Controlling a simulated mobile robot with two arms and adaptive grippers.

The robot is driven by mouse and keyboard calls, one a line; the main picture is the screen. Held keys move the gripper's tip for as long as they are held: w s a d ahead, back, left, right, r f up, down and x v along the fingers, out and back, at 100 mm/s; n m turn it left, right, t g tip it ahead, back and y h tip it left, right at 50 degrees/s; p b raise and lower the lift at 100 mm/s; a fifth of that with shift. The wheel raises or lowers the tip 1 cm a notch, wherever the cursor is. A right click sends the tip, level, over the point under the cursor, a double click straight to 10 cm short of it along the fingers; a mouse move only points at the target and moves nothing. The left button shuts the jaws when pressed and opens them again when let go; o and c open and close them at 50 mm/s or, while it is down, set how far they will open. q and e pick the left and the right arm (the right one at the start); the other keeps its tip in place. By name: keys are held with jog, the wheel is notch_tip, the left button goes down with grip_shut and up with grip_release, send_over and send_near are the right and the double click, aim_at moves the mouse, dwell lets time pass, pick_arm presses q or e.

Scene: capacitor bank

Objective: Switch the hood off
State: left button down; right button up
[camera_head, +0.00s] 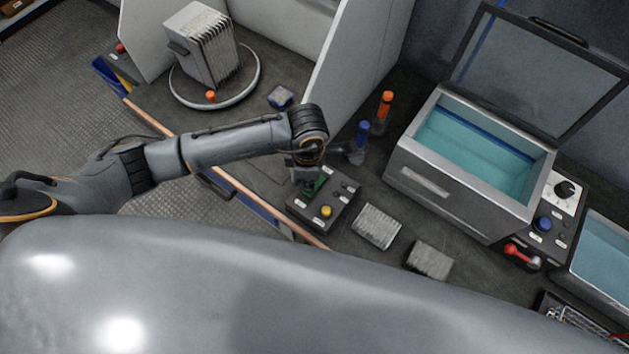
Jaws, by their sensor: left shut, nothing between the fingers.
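A dark control box (340,207) stands on the bench near its front edge. It has a yellow button (326,211), small white labels, and a green part (318,184) beside my fingers; I cannot tell whether that is a switch or a button. My left gripper (310,186) points down over the box's upper left part, shut and empty. It hides part of the box's top, and I cannot tell whether it touches it. White panels (352,62) stand behind, perhaps the hood's walls. My right gripper is not in view.
A finned block (205,48) sits on a round turntable (248,88) at upper left. Blue and orange bottles (384,108) stand behind the box. Two ribbed blocks (376,226) lie to its right. An open-lidded bath (440,190) and a knob panel (545,222) are further right.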

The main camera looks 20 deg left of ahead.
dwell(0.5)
pick_arm(q)
jog(key=shift+f+b, duration=1.05)
jog(key=shift+f, duration=0.1)
dwell(0.3)
jog(key=shift+r, duration=0.15)
jog(key=shift+r+p, duration=2.3)
jog(key=shift+r, duration=1.15)
